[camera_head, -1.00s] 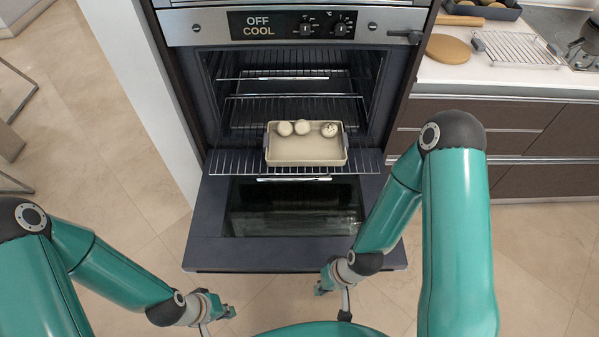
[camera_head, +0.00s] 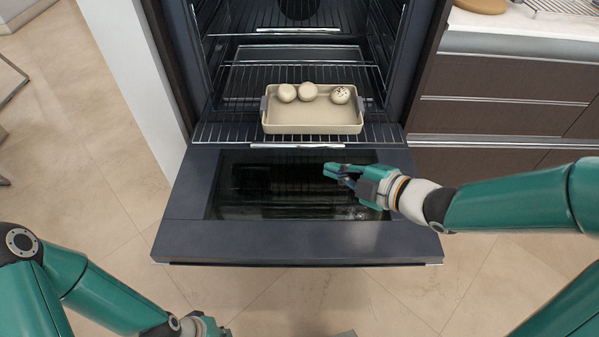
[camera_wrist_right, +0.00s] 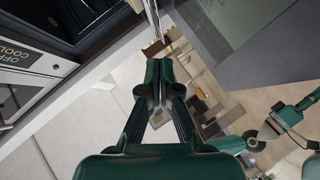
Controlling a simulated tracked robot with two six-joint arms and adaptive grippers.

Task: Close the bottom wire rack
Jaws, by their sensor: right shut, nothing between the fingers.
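The bottom wire rack (camera_head: 222,132) is pulled partly out of the oven, its front edge over the inner end of the lowered door (camera_head: 190,228). A beige baking tray (camera_head: 313,127) with three round pale buns stands on it. My right gripper (camera_head: 332,173) is shut and empty above the door glass, just in front of the rack's front edge and apart from it. Its closed fingers (camera_wrist_right: 155,75) also show in the right wrist view. My left gripper (camera_head: 208,327) is low at the bottom edge, partly cut off, its fingers not clear.
The open oven door lies flat below my right gripper. A higher rack's front bar (camera_head: 298,29) shows inside the oven. A white panel (camera_head: 128,70) stands left of the oven, and brown drawers (camera_head: 500,75) stand right. Tiled floor is free in front.

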